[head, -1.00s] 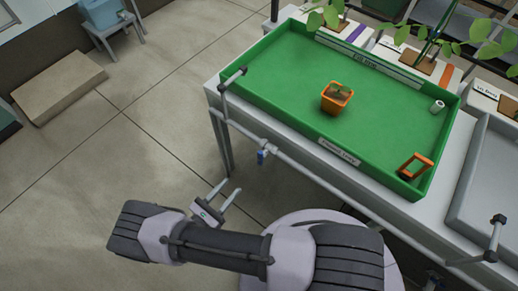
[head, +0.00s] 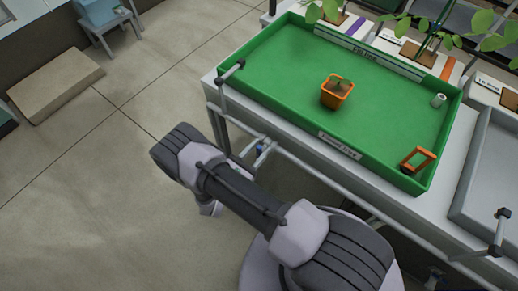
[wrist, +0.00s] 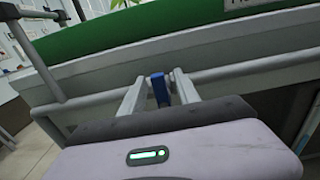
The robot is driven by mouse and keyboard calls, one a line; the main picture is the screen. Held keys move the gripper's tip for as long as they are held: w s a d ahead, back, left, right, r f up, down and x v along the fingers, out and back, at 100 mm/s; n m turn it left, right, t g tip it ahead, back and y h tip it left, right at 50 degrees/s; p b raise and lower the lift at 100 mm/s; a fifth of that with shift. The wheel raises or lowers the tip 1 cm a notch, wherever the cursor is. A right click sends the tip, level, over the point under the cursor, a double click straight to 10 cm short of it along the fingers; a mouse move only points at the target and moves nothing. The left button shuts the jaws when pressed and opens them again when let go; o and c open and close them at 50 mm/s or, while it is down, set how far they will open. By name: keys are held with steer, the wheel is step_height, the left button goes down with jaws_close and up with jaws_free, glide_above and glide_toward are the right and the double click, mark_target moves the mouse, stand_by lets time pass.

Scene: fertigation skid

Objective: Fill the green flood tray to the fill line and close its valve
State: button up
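The green flood tray (head: 290,75) sits on a white bench, with a label strip (head: 367,55) along its back inner wall. Its floor shows plain green; I cannot tell whether water lies on it. The blue valve handle (head: 259,150) is on the grey pipe below the tray's front edge. My gripper (head: 261,153) is at this handle. In the wrist view the handle (wrist: 159,90) stands upright between my gripper's two open fingers (wrist: 159,92), with a gap showing on each side. Its lower end is hidden by my gripper body.
An orange pot (head: 336,92) with a plant, a white cylinder (head: 438,100) and an orange-framed object (head: 417,160) are in the tray. A grey tray (head: 490,180) with its own pipe stands at right. The pipe (head: 330,178) runs along the bench front.

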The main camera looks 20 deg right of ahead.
steer(key=shift+c, duration=0.5)
jaws_close()
steer(key=n+b, duration=0.2)
steer(key=n, duration=0.1)
steer(key=shift+w+a+f, duration=0.2)
steer(key=shift+w, duration=0.1)
steer(key=shift+w+a+f+n+b, duration=0.1)
steer(key=shift+n+b, duration=0.15)
steer(key=shift+n, duration=0.5)
steer(key=shift+w+a+r+n+b, duration=0.15)
steer(key=shift+n+b, duration=0.15)
steer(key=shift+n, duration=0.4)
steer(key=shift+w+f+n+b, duration=0.15)
steer(key=shift+n+b, duration=0.1)
steer(key=shift+n, duration=0.5)
steer(key=shift+o, duration=0.5)
jaws_free()
